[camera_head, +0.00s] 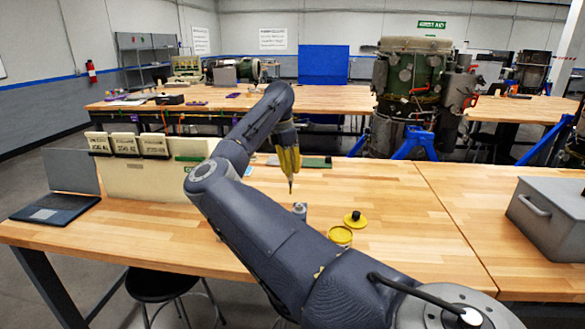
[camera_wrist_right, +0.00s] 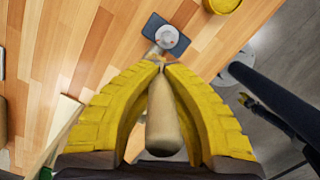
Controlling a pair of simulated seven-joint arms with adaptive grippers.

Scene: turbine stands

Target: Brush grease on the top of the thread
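My right gripper (camera_head: 288,158) is above the near wooden table in the head view. Its yellow fingers are shut on a brush (camera_wrist_right: 164,120) with a pale handle, which also shows in the head view as a thin dark tip (camera_head: 290,185) pointing down. A small grey threaded part (camera_head: 299,210) stands upright on the table below the tip. In the wrist view this part (camera_wrist_right: 167,37) sits on a dark base, just beyond the fingertips. Whether the bristles touch it I cannot tell. An open yellow grease tin (camera_head: 341,236) stands nearby. My left gripper is out of view.
A yellow lid with a black knob (camera_head: 355,219) lies beside the tin. A laptop (camera_head: 60,200) and a pale box with labelled cards (camera_head: 150,180) are at left. A grey metal case (camera_head: 550,217) is at right. The table between the tin and the case is clear.

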